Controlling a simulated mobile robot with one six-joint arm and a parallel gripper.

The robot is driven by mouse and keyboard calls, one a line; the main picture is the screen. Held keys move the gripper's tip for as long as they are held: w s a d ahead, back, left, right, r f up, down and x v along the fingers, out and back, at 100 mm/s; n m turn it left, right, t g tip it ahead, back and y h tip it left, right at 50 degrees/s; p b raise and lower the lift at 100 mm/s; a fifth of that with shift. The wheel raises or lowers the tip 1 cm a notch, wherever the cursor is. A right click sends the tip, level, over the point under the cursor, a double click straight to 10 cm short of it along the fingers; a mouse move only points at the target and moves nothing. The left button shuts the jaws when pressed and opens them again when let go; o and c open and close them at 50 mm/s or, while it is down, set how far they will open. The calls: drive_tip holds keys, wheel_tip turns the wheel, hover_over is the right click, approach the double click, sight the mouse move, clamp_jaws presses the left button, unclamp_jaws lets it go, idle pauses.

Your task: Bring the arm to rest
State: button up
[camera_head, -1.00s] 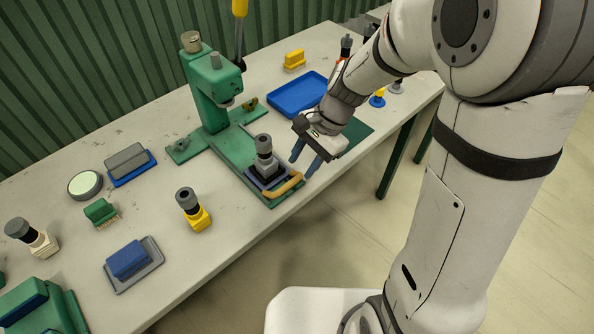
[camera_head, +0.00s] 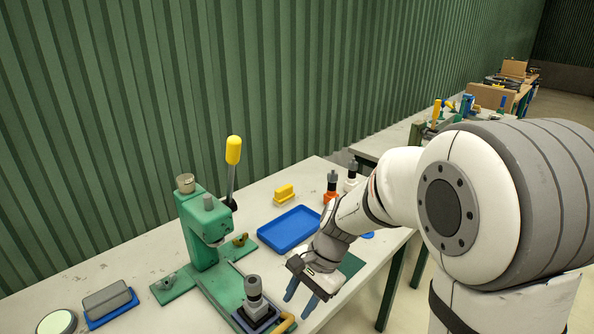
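My gripper (camera_head: 298,298) points down over the front part of the table (camera_head: 108,267). Its two blue fingers stand apart with nothing seen between them. It is just right of a grey and black knobbed piece (camera_head: 254,299) on the base of a green press (camera_head: 205,232). I cannot tell whether the fingers touch the wooden curved handle (camera_head: 283,323) beside that piece. My arm reaches in from the right and bends down to the gripper.
The press has a raised lever with a yellow grip (camera_head: 233,150). A blue tray (camera_head: 290,229) lies behind my gripper. A yellow block (camera_head: 284,191) and an orange-based knobbed piece (camera_head: 331,187) stand farther back. A green corrugated wall (camera_head: 130,110) runs behind the table.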

drive_tip(key=s+d+r+n+t+h, duration=0.2)
drive_tip(key=s+d+r+n, duration=0.2)
drive_tip(key=d, duration=0.3)
drive_tip(key=s+d+r+n+t+h, duration=0.2)
drive_tip(key=s+d+r+n, duration=0.2)
drive_tip(key=s+d, duration=0.3)
drive_tip(key=shift+d+r+t, duration=0.25)
drive_tip(key=shift+r+t, duration=0.15)
drive_tip(key=shift+r, duration=0.2)
idle(0.9)
